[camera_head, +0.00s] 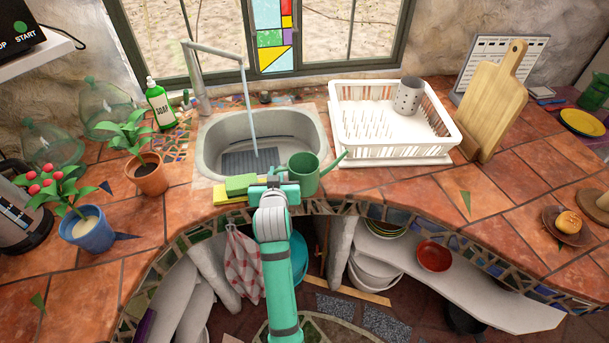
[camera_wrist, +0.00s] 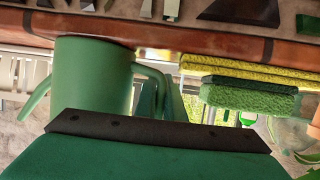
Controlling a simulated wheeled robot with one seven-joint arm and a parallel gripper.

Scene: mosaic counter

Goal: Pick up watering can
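The green watering can (camera_head: 305,174) stands upright on the counter at the front right of the sink, with its spout pointing right. The wrist view is upside down and shows the can body (camera_wrist: 92,75) close by, with its spout at left and its curved handle at right. My gripper (camera_head: 275,181) is just left of the can, at the handle side. In the wrist view, green parts beside the handle overlap, and I cannot tell whether my fingers are around it or beside it. My fingertips are not clear in either view.
A green and yellow sponge pair (camera_head: 238,186) lies just left of my gripper; the sponges also show in the wrist view (camera_wrist: 250,95). The sink (camera_head: 222,143) with its tall faucet is behind. A white dish rack (camera_head: 390,152) stands right of the can.

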